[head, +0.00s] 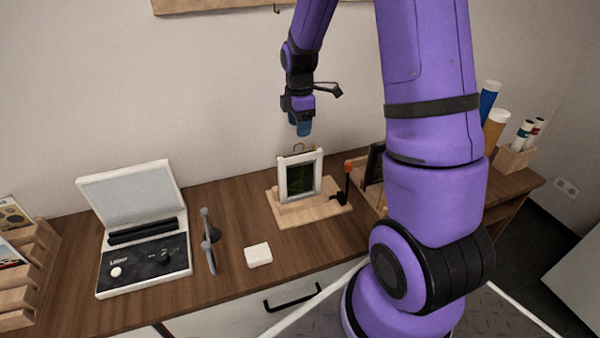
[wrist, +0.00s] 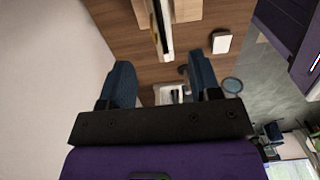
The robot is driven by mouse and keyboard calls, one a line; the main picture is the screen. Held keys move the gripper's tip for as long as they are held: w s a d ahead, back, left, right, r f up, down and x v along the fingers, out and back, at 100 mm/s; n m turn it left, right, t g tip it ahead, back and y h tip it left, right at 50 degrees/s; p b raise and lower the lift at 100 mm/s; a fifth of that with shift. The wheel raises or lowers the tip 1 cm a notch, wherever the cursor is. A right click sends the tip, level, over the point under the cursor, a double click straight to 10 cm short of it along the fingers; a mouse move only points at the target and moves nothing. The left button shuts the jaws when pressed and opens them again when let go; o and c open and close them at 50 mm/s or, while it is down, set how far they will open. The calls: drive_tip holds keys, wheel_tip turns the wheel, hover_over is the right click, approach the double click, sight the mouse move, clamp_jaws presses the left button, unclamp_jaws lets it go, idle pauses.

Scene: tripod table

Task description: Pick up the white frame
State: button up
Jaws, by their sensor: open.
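The white frame (head: 283,180), with a dark green picture inside, stands upright on a light wooden base (head: 322,211) on the table. A small loop shows at its top edge. In the wrist view the frame (wrist: 165,28) appears nearly edge-on at the top, beyond the fingertips. My gripper (head: 302,128) points down above the frame, apart from it. Its two blue fingers are spread with nothing between them, as the wrist view of the gripper (wrist: 162,80) shows.
An orange-and-black clamp (head: 346,185) stands on the base, right of the frame. A dark panel (head: 375,163) stands to the right.

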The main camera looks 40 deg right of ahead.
sight(300, 153)
wheel_tip(300, 153, down, 10)
drive_tip(key=shift+f, duration=0.25)
drive_tip(key=shift+d, duration=0.1)
clamp_jaws()
idle(0.5)
